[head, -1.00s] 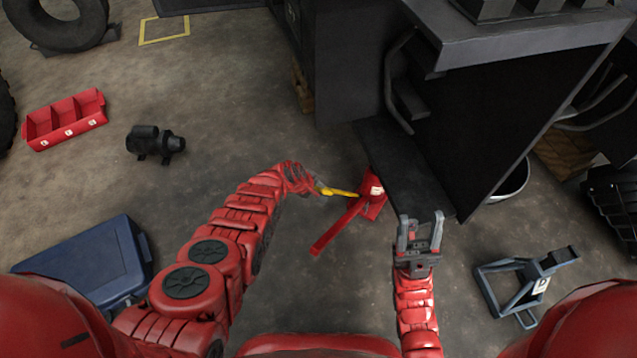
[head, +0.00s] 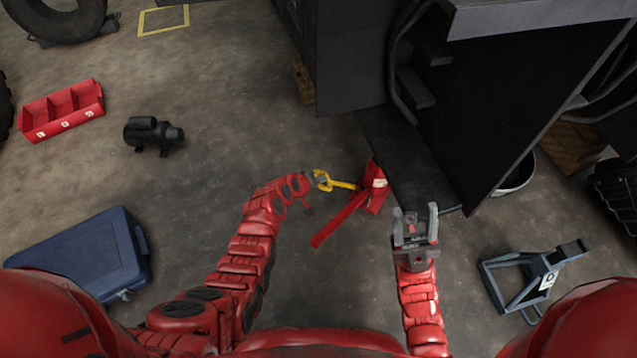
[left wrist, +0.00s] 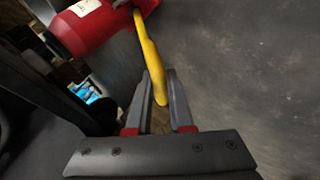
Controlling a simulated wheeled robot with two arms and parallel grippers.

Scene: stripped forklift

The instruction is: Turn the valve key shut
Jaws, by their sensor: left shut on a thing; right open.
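The yellow valve key (head: 340,185) sticks out to the left from a red body (head: 376,188) with a white label, beside the dark machine. A long red bar (head: 340,218) slants down and left from that body. My left gripper (head: 316,178) is shut on the key's outer end. In the left wrist view the key (left wrist: 147,50) runs down from the red body (left wrist: 85,28) to between the fingers of my left gripper (left wrist: 163,85). My right gripper (head: 415,213) is open and empty, pointing up the picture below the red body.
The dark machine (head: 480,110) fills the upper right, with a low step (head: 410,155). A blue-grey stand (head: 525,275) is at the lower right. A blue case (head: 80,255), a black motor-like part (head: 152,135) and a red tray (head: 62,110) lie left. Floor between them is clear.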

